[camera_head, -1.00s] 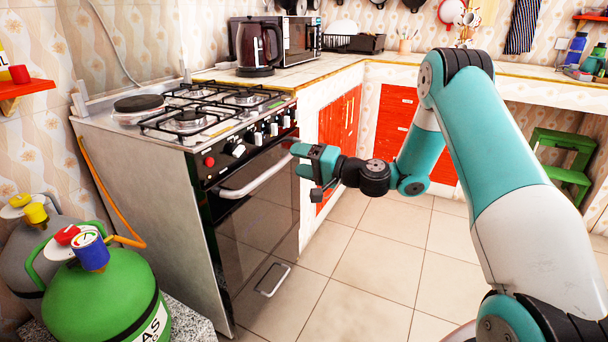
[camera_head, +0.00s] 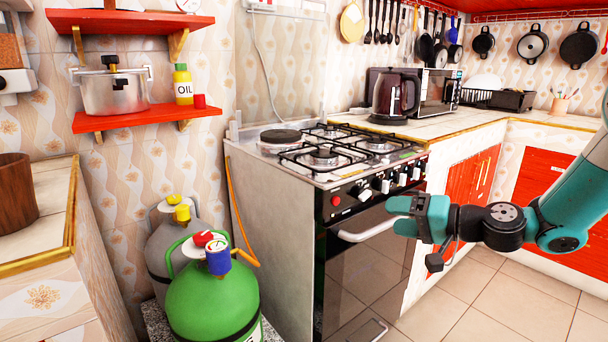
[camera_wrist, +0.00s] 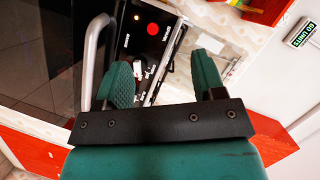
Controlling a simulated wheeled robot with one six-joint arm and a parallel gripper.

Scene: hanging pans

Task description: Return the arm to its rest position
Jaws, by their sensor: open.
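My arm reaches in from the right edge of the head view, with my gripper (camera_head: 396,217) pointing left in front of the stove (camera_head: 270,195). My gripper is open and empty. In the wrist view its two green fingers (camera_wrist: 165,85) stand apart with nothing between them. Beyond them the stove's knobs (camera_wrist: 140,68) and the oven door handle (camera_wrist: 93,60) show. In the head view the oven handle (camera_head: 368,232) lies just left of and below my gripper; I cannot tell the exact gap.
Green (camera_head: 212,302) and grey (camera_head: 170,240) gas bottles stand left of the stove. A kettle (camera_head: 394,97) and a microwave (camera_head: 440,88) stand on the counter (camera_head: 470,135). Several pans (camera_head: 532,44) hang on the back wall. The tiled floor (camera_head: 500,302) at lower right is clear.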

